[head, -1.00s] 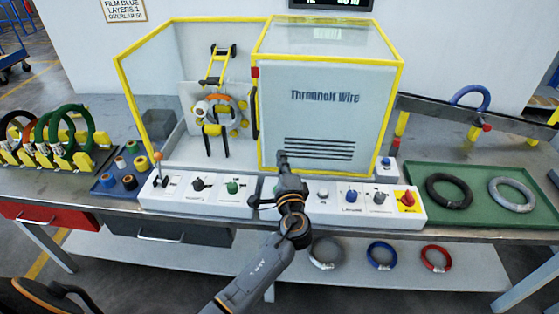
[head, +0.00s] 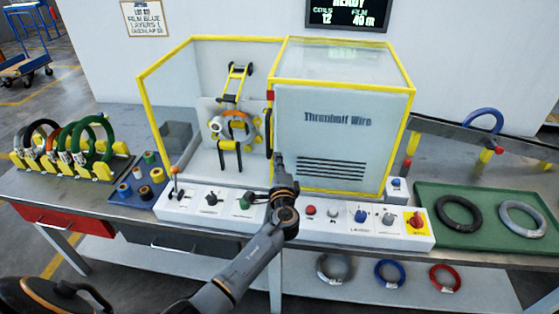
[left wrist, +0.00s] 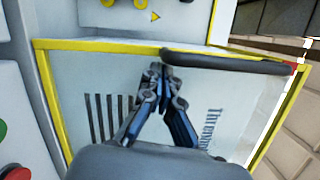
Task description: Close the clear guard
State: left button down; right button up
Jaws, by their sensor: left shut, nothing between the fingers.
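The guard (head: 335,155) is a yellow-edged panel lettered "Thronholf Wire", at the right half of the machine. A black upright handle (head: 269,135) runs along its left edge. The bay to its left stands uncovered, with an orange and grey coil (head: 240,117) in it. My left gripper (head: 278,158) is shut and empty, close to the handle's lower end. In the left wrist view my fingertips (left wrist: 157,70) are together in front of the panel (left wrist: 185,95), near one end of the handle (left wrist: 225,62). I cannot tell whether they touch it. My right gripper is not in view.
A white control panel (head: 330,222) with knobs and buttons lies below the machine, under my left arm. Coils on a rack (head: 85,170) stand at left. A green tray (head: 490,240) with two coils is at right. A blue coil (head: 483,117) sits on the chute.

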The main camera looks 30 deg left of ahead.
pick_arm(q)
jog(key=shift+s, duration=0.1)
jog(key=s+a+b, duration=0.2)
jog(key=s+a, duration=0.1)
jog(key=a, duration=0.8)
jog(key=s+a+b, duration=0.2)
jog(key=s+a, duration=0.2)
jog(key=a, duration=0.8)
jog(key=s+a+b, duration=0.2)
jog(key=s+a, duration=0.2)
jog(key=a, duration=0.7)
jog(key=shift+s+a, duration=0.1)
jog(key=shift+a, duration=0.2)
jog(key=shift+a+r, duration=0.15)
jog(key=shift+b, duration=0.3)
